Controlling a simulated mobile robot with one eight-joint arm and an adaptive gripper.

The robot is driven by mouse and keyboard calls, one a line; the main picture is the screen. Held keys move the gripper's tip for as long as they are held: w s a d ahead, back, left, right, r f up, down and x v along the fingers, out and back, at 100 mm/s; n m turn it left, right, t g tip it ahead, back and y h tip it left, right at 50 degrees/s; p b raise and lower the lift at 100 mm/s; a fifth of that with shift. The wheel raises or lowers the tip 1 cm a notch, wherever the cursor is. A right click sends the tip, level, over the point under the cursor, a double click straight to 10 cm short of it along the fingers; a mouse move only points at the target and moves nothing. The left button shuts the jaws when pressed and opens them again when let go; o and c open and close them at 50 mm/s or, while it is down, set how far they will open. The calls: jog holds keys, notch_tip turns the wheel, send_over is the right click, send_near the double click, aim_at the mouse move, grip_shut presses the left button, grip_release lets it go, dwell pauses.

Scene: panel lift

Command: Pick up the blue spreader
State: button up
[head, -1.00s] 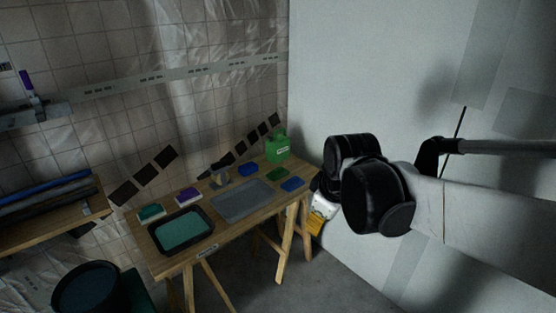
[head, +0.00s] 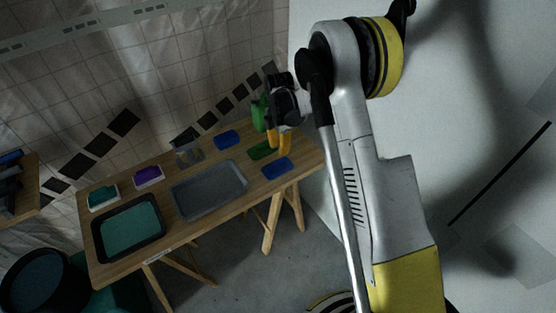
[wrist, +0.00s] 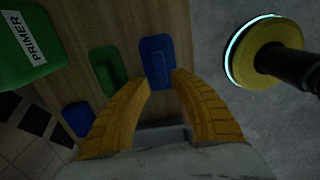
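Two flat blue pieces lie on the wooden table; I cannot tell for sure which is the blue spreader. One blue piece (head: 276,168) lies at the table's right front corner; in the wrist view this blue piece (wrist: 157,55) is just beyond my fingertips, with a raised part on top. The other blue piece (head: 227,140) lies farther back; it also shows in the wrist view (wrist: 79,118), partly behind a finger. My gripper (head: 279,150) has yellow fingers and hangs over the table's right end. In the wrist view its fingertips (wrist: 160,82) are apart, with nothing between them.
A green piece (wrist: 107,70) lies between the blue ones. A green primer container (wrist: 25,45) stands beside it. A grey tray (head: 208,190), a dark tray with teal contents (head: 96,245), and purple (head: 149,176) and teal (head: 103,196) pieces are farther left. A wall is at right.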

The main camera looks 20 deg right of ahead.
aim_at(278, 162)
notch_tip(278, 162, down, 4)
jog(key=shift+s+a+f+b, duration=0.1)
jog(key=shift+f+b, duration=0.05)
jog(key=shift+b, duration=0.45)
notch_tip(278, 162, down, 5)
jog(key=b, duration=0.2)
jog(key=shift+a+b, duration=0.15)
jog(key=shift+b, duration=0.25)
grip_shut()
